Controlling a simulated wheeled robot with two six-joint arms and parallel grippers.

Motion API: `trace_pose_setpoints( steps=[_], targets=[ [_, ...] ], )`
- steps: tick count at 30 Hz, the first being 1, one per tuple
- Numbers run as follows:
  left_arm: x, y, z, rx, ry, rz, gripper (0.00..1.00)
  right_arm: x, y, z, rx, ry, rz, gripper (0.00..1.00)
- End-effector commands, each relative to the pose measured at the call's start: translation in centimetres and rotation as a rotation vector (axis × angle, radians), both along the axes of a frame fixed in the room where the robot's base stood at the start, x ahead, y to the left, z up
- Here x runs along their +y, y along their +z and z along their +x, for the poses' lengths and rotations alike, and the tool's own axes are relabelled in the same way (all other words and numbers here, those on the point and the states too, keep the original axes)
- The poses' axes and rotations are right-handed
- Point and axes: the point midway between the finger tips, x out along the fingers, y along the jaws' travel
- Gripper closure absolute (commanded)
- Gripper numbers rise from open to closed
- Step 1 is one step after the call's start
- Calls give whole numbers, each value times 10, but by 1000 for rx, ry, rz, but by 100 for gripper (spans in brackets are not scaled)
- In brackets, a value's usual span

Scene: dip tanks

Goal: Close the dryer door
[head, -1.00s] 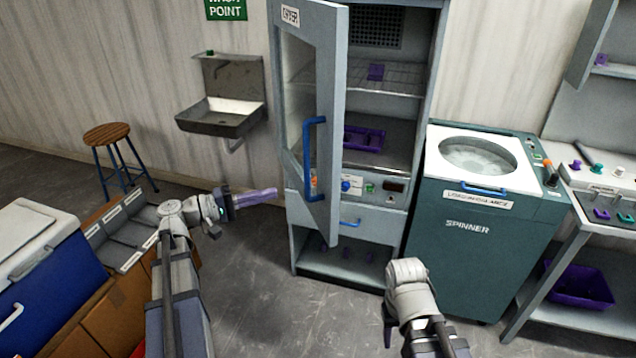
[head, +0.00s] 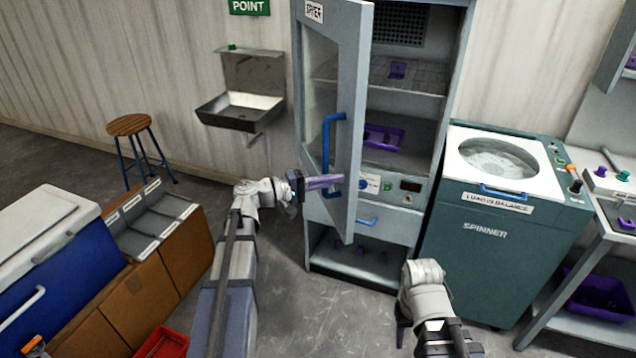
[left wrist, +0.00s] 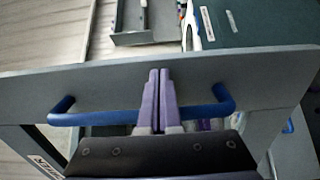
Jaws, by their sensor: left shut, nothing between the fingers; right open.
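The dryer door (head: 350,60) is grey with a window and stands open, swung out toward me from the dryer cabinet (head: 452,90). Its blue handle (head: 328,140) is upright on the door's outer face. My left gripper (head: 338,181) is shut and empty, its purple fingertips at the lower part of the handle. In the left wrist view the fingertips (left wrist: 160,75) lie between the two ends of the blue handle (left wrist: 95,118), in front of the door (left wrist: 250,75); I cannot tell whether they touch it. My right gripper (head: 402,335) is low, in front of the dryer, its fingers mostly hidden.
Purple trays (head: 384,136) lie on the dryer shelves. A green spinner (head: 490,250) stands right of the dryer. A sink (head: 240,108) hangs on the wall at left, with a stool (head: 130,126) nearby. A blue cooler (head: 60,270) and divided bins (head: 150,225) stand at left.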

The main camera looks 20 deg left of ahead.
Motion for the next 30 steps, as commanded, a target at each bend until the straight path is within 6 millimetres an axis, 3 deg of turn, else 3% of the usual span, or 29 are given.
trace_pose_setpoints(
  steps=[20, 26, 30],
  targets=[
    [-16, 0, 9, 0, 12, 0, 100, 0, 0, 0, 0, 0, 0, 50],
    [-52, 0, 31, 0, 79, 0, 100, 0, 0, 0, 0, 0, 0, 50],
    [-92, 0, 63, 0, 163, 0, 100, 0, 0, 0, 0, 0, 0, 50]
  ],
)
